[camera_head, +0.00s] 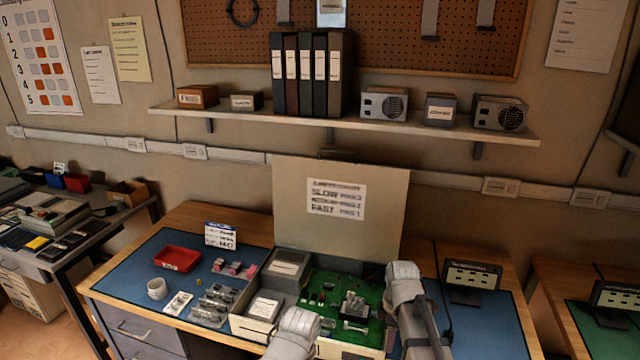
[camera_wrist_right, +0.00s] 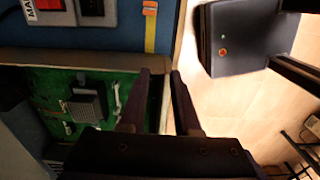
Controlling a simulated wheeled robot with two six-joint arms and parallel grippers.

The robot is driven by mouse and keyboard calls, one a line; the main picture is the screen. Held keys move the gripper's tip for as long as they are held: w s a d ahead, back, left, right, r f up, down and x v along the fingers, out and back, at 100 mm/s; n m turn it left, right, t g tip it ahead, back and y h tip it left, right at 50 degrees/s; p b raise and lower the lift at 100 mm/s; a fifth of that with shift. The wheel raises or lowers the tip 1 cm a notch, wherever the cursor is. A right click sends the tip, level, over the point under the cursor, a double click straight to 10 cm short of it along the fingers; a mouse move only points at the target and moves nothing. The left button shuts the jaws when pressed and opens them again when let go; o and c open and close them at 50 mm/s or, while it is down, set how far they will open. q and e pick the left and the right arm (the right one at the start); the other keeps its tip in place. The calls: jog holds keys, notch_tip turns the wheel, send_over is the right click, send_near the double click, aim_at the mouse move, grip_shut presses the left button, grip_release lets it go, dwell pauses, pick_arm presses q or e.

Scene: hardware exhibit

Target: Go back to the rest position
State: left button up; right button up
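My right gripper (camera_wrist_right: 160,74) shows in the right wrist view with its two dark fingers a little apart and nothing between them. It is beside the edge of the case with the green circuit board (camera_wrist_right: 95,84). In the head view my right arm stands in front of the right side of the green board (camera_head: 322,296), and I cannot make out its fingers there. A pale part of my left arm shows at the bottom middle of the head view, in front of the case. My left gripper is not visible.
The open case has an upright lid (camera_head: 290,215) with a SLOW/FAST sign (camera_head: 336,199). A red tray (camera_head: 178,259), a white cup (camera_head: 157,289) and small packed parts (camera_head: 215,303) lie on the blue mat (camera_head: 135,272) at left. A dark labelled device (camera_head: 472,274) stands at right.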

jog(key=shift+s+a+f+m, duration=0.1)
jog(key=shift+s+a+m, duration=0.15)
jog(key=shift+a, duration=0.25)
jog(key=shift+s+a, duration=0.1)
jog(key=shift+a, duration=0.15)
jog(key=shift+s+a+m, duration=0.25)
jog(key=shift+m, duration=0.1)
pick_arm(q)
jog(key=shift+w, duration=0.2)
pick_arm(e)
jog(key=s+a+m+h, duration=0.1)
jog(key=s+a+m, duration=0.8)
jog(key=s, duration=0.3)
jog(key=shift+a+m, duration=0.3)
jog(key=shift+a, duration=0.25)
